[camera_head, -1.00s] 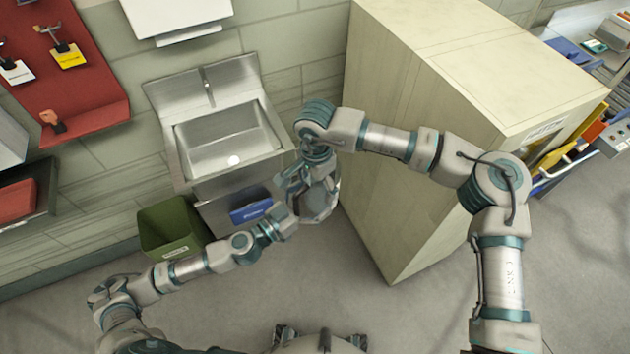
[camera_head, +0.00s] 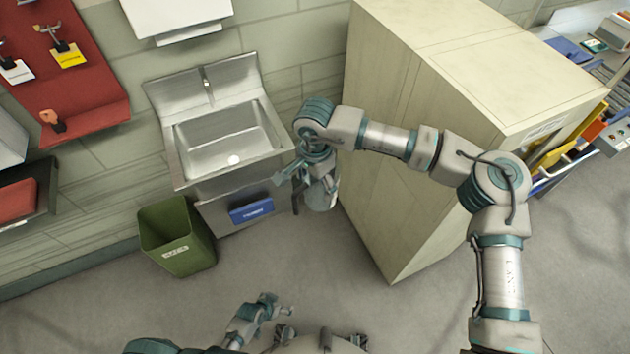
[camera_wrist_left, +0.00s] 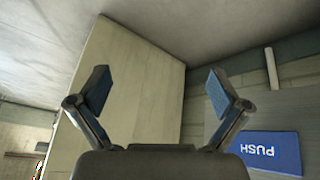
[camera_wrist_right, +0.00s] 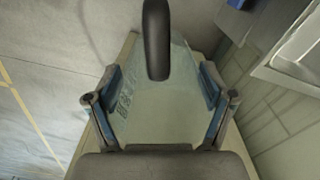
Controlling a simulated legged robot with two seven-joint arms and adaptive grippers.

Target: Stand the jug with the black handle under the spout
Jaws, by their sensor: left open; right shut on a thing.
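The jug (camera_head: 320,196) is translucent grey-green with a black handle. In the right wrist view, its body (camera_wrist_right: 160,112) sits between the fingers and its handle (camera_wrist_right: 156,42) points away from the wrist. My right gripper (camera_head: 304,178) is shut on the jug's body and holds it off the floor, just right of the steel sink (camera_head: 178,165). The spout (camera_head: 207,82) is on the sink's back panel, up and left of the jug. My left gripper (camera_head: 279,305) is open and empty, low in the head view; its spread fingers (camera_wrist_left: 160,92) show in the left wrist view.
A tall beige cabinet (camera_head: 400,215) stands close on the right of the jug. A green bin (camera_head: 177,238) is on the floor below the sink, beside a blue PUSH plate (camera_head: 251,210). A white box (camera_head: 180,18) hangs above the sink. The floor in front is clear.

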